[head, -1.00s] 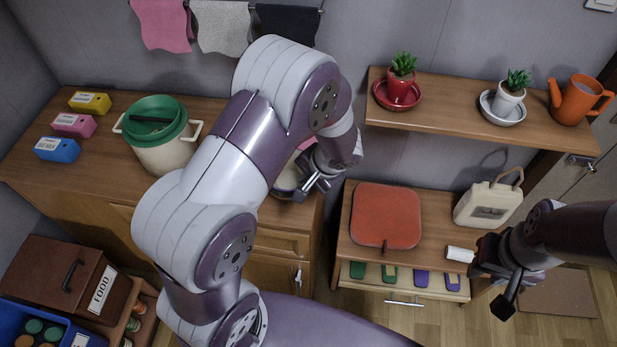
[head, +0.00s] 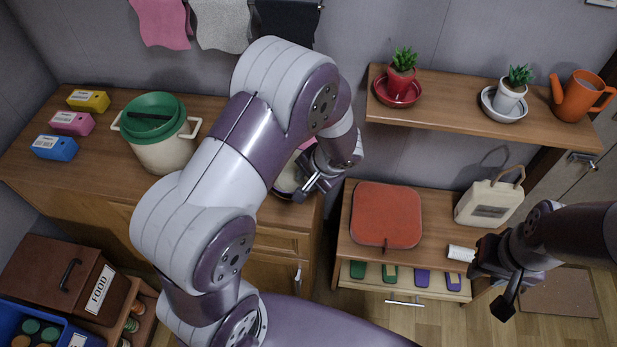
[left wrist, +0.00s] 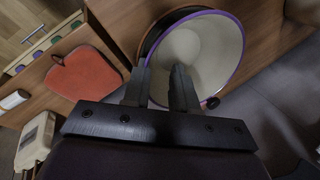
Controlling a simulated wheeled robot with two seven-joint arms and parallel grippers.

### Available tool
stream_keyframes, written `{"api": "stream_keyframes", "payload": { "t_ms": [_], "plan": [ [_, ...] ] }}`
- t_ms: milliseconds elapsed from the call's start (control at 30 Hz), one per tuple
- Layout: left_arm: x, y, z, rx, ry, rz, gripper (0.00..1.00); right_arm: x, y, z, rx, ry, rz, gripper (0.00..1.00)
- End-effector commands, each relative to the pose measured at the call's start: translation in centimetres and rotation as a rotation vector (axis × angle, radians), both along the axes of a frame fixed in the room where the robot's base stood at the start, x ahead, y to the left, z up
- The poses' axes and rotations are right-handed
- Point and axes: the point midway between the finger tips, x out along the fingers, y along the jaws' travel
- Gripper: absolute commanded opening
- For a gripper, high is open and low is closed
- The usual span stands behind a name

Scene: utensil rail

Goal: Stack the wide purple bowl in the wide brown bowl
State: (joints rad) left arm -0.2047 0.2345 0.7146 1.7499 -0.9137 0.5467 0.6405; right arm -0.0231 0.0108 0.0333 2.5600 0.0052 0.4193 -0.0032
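The wide purple bowl (left wrist: 205,50), with a purple rim and cream inside, is in the left wrist view. A dark brown rim (left wrist: 150,39), apparently the wide brown bowl, shows just outside its left edge; the purple bowl appears to sit inside it. My left gripper (left wrist: 162,82) has its fingers apart, one inside the bowl and one outside its near rim. In the head view my left gripper (head: 318,182) is at the counter's right end, and my arm hides most of the bowls (head: 287,181). My right gripper (head: 488,286) is apart from them, with its fingers spread.
A green-lidded pot (head: 160,150) and small cartons (head: 72,122) stand on the counter. Potted plants (head: 402,82) stand on the upper shelf.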

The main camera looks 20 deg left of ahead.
Motion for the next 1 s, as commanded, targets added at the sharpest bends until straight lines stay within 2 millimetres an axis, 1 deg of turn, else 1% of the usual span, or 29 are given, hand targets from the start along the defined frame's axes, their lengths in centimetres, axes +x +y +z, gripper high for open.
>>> {"api": "stream_keyframes", "payload": {
  "t_ms": [100, 167, 267, 300, 333, 500, 600, 700, 767, 800, 867, 900, 1000],
  "plan": [
    [-0.2, 0.1, -0.2, 0.0, 0.007, 0.001, 0.29, 0.0, 0.0, 0.0, 0.0, 0.0, 0.0, 0.34],
    [-0.2, 0.1, 0.2, 0.001, 0.007, 0.001, 0.29, 0.0, 0.0, 0.4, 0.0, 0.0, 0.0, 0.34],
    [-0.2, 0.0, 2.0, 0.001, 0.007, 0.0, 0.29, 0.0, 0.0, 2.5, 0.0, 0.0, 0.0, 0.34],
    [-0.2, -0.4, 2.2, 0.0, 0.0, -0.001, 0.29, 0.0, 0.0, 1.7, 0.0, -0.001, 0.0, 0.34],
    [-0.3, -0.8, 2.9, -0.001, 0.0, -0.002, 0.29, 0.0, 0.0, 1.6, 0.0, -0.001, 0.0, 0.34],
    [-1.1, -2.7, 7.4, -0.001, -0.002, -0.002, 0.29, 0.0, 0.0, 1.7, 0.0, 0.0, 0.0, 0.34],
    [-1.5, -3.6, 9.5, -0.001, -0.001, -0.002, 0.29, 0.0, 0.0, 1.7, 0.0, 0.0, 0.0, 0.34],
    [-1.8, -4.2, 11.0, 0.0, 0.001, 0.0, 0.29, 0.0, 0.0, 1.7, 0.0, 0.0, 0.0, 0.34],
    [-2.0, -4.5, 11.5, -0.001, 0.003, 0.0, 0.29, 0.0, 0.0, 1.7, 0.0, 0.0, 0.0, 0.34],
    [-2.3, -4.4, 11.7, -0.014, 0.009, 0.008, 0.29, 0.0, 0.0, 1.7, 0.0, 0.0, 0.0, 0.34],
    [-3.8, -3.8, 11.7, -0.072, 0.031, 0.045, 0.29, 0.0, 0.0, 1.7, 0.0, 0.0, 0.0, 0.34],
    [-5.4, -3.3, 11.6, -0.138, 0.048, 0.084, 0.29, 0.0, 0.0, 1.7, 0.0, 0.0, 0.0, 0.34],
    [-9.1, -2.4, 11.4, -0.306, 0.044, 0.197, 0.29, 0.0, 0.0, 1.7, 0.0, 0.0, 0.0, 0.34]
  ]
}}
